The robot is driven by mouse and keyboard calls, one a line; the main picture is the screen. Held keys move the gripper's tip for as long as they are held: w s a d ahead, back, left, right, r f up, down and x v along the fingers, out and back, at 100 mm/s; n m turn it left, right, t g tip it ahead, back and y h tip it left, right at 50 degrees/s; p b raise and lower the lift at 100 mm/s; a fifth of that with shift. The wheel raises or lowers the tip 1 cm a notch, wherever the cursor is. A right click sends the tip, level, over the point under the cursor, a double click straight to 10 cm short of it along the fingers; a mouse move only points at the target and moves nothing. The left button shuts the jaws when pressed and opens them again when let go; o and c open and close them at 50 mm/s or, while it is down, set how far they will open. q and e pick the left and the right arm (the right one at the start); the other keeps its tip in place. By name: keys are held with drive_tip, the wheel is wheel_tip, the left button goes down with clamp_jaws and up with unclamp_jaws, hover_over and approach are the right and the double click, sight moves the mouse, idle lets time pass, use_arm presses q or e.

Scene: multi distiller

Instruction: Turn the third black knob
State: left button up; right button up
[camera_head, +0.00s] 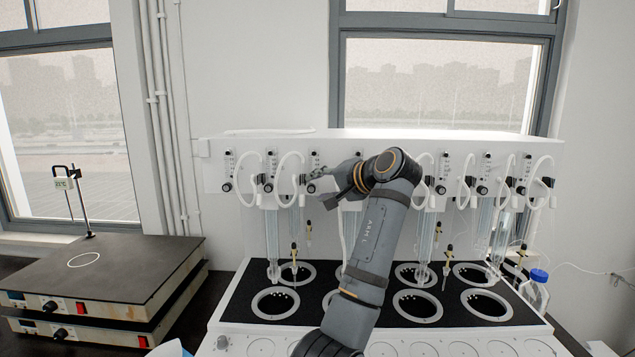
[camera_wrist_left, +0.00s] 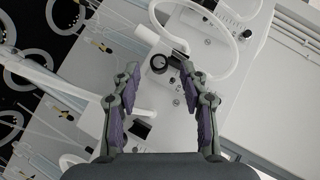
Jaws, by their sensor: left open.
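The white distiller (camera_head: 425,150) carries a row of black knobs under small flow meters. The first knob (camera_head: 227,187) and second knob (camera_head: 268,187) from the left show clearly in the head view. The third, below the third flow meter (camera_head: 314,160), is mostly hidden by my left gripper (camera_head: 316,181), which is at the panel. In the left wrist view my left gripper (camera_wrist_left: 158,72) is open, with a finger on each side of a round black knob (camera_wrist_left: 158,63). The knob appears between the fingertips; I cannot tell whether they touch it. My right gripper is not in view.
White tube loops (camera_head: 288,180) stick out beside the knobs; one loop (camera_wrist_left: 236,60) is close to the right finger. Glass tubes (camera_head: 272,235) hang below over round heater wells (camera_head: 276,303). Hot plates (camera_head: 100,270) stand at left, a blue-capped bottle (camera_head: 536,290) at right.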

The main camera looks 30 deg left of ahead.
use_arm(q)
drive_tip(key=shift+w+a+f, duration=0.25)
drive_tip(key=shift+a+f, duration=0.05)
drive_tip(key=shift+a, duration=0.3)
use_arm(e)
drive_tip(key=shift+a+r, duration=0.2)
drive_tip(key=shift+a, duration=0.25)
use_arm(q)
clamp_jaws()
drive_tip(key=shift+y, duration=0.3)
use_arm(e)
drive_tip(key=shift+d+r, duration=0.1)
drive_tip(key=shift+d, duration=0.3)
use_arm(q)
unclamp_jaws()
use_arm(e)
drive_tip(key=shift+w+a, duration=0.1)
use_arm(q)
drive_tip(key=v, duration=1.2)
drive_tip(key=shift+d, duration=0.1)
